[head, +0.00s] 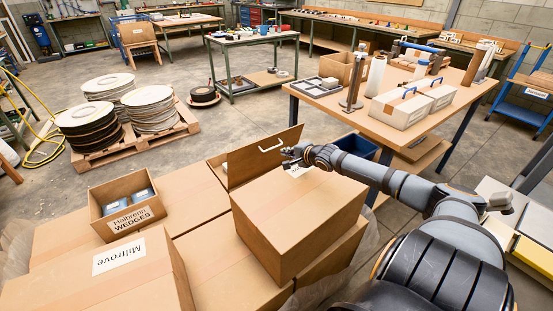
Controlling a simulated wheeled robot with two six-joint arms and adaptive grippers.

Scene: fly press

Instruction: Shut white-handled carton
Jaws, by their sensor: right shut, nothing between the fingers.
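The white-handled carton (243,167) stands among the brown boxes in the middle of the head view. Its brown panel stands raised at a slant, with a white handle (271,146) near the top, so the carton looks open. A large box in front hides its lower part. My right gripper (287,158) is at the right end of the panel, just right of the handle, shut and empty. I cannot tell whether it touches the panel. My left gripper is not in view.
An open box labelled Halbrenn Wedges (127,216) and a Miltrove box (120,275) are at left. A pallet (150,143) with stacked discs stands at left.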

